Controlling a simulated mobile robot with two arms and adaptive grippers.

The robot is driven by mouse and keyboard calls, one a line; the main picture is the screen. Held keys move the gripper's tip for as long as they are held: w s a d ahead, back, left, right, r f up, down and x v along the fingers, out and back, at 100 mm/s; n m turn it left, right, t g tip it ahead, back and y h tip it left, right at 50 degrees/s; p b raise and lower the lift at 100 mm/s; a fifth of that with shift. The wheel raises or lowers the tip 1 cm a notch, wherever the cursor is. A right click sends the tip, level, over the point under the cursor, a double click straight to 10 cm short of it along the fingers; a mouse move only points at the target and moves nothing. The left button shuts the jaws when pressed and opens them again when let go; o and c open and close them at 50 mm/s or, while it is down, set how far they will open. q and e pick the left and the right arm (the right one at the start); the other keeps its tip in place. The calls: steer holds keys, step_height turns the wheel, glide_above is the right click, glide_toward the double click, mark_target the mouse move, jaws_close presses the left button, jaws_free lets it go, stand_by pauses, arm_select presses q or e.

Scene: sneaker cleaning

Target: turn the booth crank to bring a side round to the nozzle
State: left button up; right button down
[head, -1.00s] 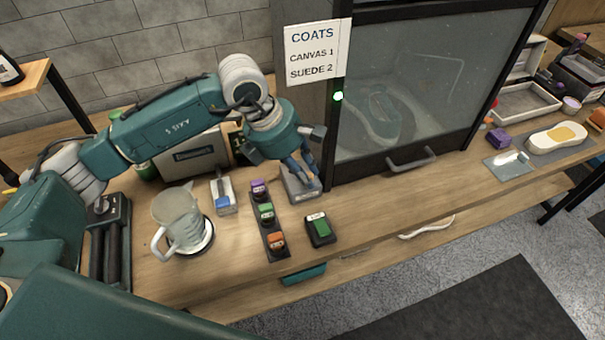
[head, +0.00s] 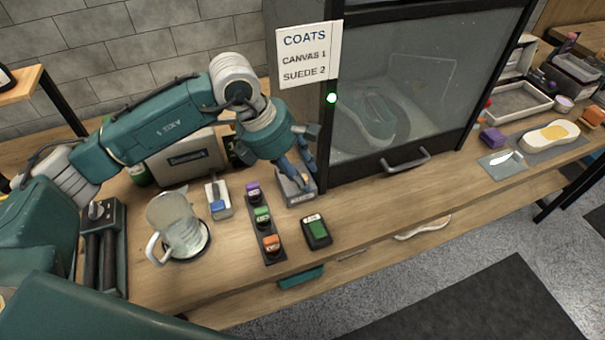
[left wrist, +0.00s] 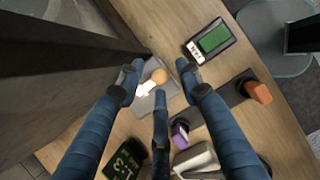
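The crank (left wrist: 146,88), a pale arm with a round orange knob (left wrist: 159,76) on a grey base, sits on the bench by the booth's front left corner. In the head view its base (head: 299,199) is partly hidden under my left gripper (head: 299,175). In the left wrist view my left gripper (left wrist: 160,86) is open, its fingers spread around the knob with gaps showing. The booth (head: 420,80) has a dark frame and a shut glass door. Behind the glass a shoe (head: 372,118) stands on a round turntable, seen dimly; the nozzle is not clear. My right gripper is out of view.
A green-topped box (head: 317,231) and a strip of purple, green and orange blocks (head: 264,228) lie close to the crank. A clear jug (head: 178,225) stands left. The booth wall rises beside my gripper. A COATS sign (head: 307,53) hangs on it.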

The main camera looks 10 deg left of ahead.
arm_select(q)
steer(key=v, duration=1.1)
steer(key=shift+d, duration=0.25)
steer(key=shift+s, duration=0.1)
